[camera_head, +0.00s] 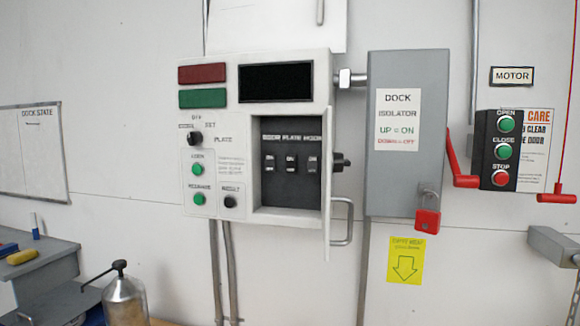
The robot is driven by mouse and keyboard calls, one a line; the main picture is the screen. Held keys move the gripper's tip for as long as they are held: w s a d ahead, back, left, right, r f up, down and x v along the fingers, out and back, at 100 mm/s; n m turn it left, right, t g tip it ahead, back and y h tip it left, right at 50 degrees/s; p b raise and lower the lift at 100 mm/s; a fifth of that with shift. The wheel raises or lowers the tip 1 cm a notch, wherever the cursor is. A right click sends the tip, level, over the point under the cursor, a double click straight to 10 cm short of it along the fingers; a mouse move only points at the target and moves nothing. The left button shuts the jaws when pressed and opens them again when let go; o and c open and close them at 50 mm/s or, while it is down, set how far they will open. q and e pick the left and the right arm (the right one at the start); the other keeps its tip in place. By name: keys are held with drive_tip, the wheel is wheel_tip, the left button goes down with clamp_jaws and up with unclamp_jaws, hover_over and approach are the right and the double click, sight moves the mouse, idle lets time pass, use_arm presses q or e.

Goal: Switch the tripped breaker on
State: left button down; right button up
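A white control box (217,125) hangs on the wall near the middle of the head view. Its small door (327,185) stands open, almost edge-on, at the right of a dark recess (288,192). The middle lever looks slightly different from the others, but the lever positions are too small to tell which is tripped. Neither of my grippers is in view.
A grey isolator box (409,160) with a red padlock (427,219) and red lever (459,165) stands to the right. Further right is a motor button station (502,150). A metal can (125,300) and grey bench (45,270) are at lower left.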

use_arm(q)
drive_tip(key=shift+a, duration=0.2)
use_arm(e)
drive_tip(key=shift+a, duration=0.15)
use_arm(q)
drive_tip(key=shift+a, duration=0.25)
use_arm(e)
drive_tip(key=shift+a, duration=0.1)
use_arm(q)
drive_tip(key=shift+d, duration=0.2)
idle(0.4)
